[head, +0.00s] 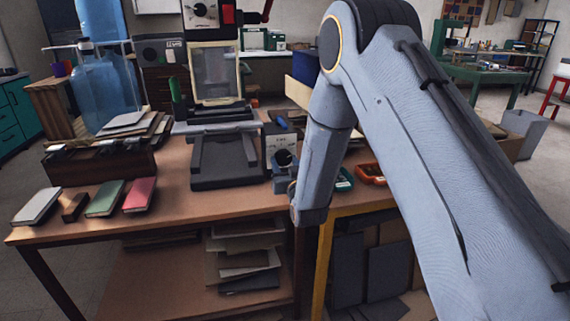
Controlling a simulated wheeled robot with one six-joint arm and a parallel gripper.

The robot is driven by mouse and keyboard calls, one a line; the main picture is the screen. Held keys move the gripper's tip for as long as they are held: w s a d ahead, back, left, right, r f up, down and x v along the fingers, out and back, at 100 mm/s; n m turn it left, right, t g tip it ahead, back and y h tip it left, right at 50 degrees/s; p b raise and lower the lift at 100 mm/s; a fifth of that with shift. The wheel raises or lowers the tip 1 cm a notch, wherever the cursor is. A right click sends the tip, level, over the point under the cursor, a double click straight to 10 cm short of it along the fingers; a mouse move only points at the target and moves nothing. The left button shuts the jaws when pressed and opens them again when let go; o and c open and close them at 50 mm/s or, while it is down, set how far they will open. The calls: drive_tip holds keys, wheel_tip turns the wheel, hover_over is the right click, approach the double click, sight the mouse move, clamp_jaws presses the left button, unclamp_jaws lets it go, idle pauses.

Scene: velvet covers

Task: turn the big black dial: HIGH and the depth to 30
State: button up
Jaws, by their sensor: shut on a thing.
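A small pale control box (272,142) stands on the wooden bench, right of the black machine base. A round black dial (283,157) is on its front. My arm comes in from the right, and its wrist hangs just right of the box. My gripper (284,176) is small in the head view, at the front of the box by the dial, and partly hidden by my wrist. It appears shut on the dial. The dial's markings, its pointer and any depth scale are too small to read.
A press-like machine (218,75) with a black base (224,165) stands left of the box. Three books and a small brown block (75,207) lie at the bench's front left. Orange (370,173) and green trays sit right of my wrist.

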drive_tip(key=o, duration=1)
drive_tip(key=shift+o, duration=0.2)
drive_tip(key=v, duration=0.7)
drive_tip(key=shift+s+d, duration=0.1)
drive_tip(key=shift+s, duration=0.3)
drive_tip(key=shift+r, duration=0.1)
